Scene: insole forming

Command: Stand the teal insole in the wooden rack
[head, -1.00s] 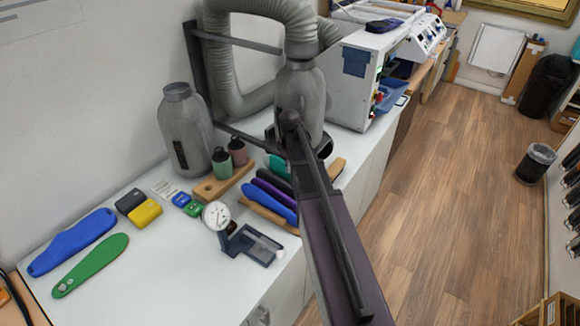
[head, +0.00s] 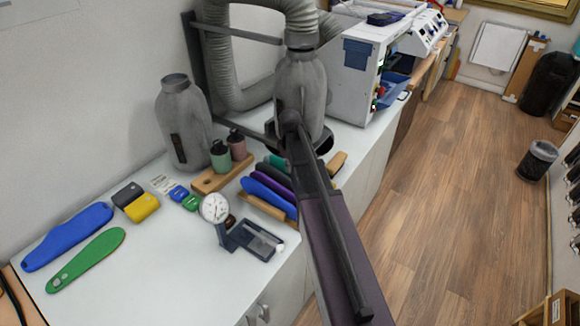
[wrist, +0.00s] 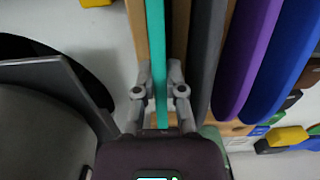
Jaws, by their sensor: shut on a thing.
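The teal insole (wrist: 157,60) is edge-on between the fingers of my gripper (wrist: 160,92) in the wrist view, and the fingers are shut on it. It stands between two bars of the wooden rack (wrist: 138,35), next to a dark grey insole (wrist: 206,50). Whether its lower edge rests in the rack is hidden. In the head view a bit of the teal insole (head: 274,161) shows beside my arm. The rack's near end (head: 262,207) shows there too, while my arm hides the gripper and part of the rack.
Purple (wrist: 252,50) and blue (wrist: 287,65) insoles stand in the rack beyond the grey one. A dial gauge (head: 215,208) stands close in front of the rack. A grey bottle-shaped machine (head: 300,85) is just behind. Blue (head: 68,236) and green (head: 86,260) insoles lie at left.

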